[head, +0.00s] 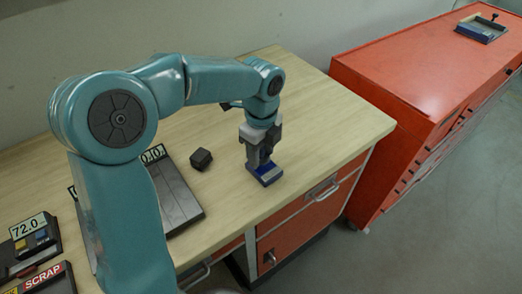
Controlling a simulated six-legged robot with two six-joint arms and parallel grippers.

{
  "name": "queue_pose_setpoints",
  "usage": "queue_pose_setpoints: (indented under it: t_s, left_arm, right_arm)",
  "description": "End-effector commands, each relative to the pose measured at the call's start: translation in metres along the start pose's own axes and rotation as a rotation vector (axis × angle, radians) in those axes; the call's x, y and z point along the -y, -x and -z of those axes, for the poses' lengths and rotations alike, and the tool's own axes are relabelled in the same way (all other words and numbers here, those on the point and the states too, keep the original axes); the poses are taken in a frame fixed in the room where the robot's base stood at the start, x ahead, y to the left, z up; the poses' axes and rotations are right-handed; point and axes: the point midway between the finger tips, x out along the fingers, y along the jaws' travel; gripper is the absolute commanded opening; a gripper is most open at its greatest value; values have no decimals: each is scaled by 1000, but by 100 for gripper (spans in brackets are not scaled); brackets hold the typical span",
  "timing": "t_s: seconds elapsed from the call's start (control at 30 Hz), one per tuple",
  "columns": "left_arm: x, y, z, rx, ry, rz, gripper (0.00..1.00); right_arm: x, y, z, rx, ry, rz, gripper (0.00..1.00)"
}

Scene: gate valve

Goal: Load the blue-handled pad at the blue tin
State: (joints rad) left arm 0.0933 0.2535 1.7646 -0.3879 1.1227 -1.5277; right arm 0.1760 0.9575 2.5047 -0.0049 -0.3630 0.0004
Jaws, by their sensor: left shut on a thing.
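My left gripper (262,158) points down over the right part of the wooden bench, near its front edge. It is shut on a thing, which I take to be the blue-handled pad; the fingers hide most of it. A small blue box-like thing (266,177), with a paler top, sits right under the fingertips and looks like the blue tin. I cannot tell whether the pad touches it. My right gripper is not in view.
A dark block (201,159) lies on the bench (320,122) left of the gripper. A dark flat scale (176,200), a display reading 72.0 (27,226) and a SCRAP sign (43,275) are at left. A red cabinet (410,75) bears a grey-blue tray (482,29).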

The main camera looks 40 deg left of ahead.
Motion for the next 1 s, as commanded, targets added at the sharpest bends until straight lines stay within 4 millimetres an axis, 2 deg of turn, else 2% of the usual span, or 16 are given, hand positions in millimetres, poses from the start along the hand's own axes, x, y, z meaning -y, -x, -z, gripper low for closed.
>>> queue_pose_setpoints:
  t_s: [0.03, 0.53, 1.0]
  left_arm:
    - [0, 10, 0, 0, 0, 2, 24]
    - [0, 54, 0, 0, 0, 3, 24]
    - [0, 54, 0, 0, 0, 3, 24]
  right_arm:
    - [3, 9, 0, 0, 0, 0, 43]
    - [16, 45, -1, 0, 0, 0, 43]
    - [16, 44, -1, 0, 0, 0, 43]
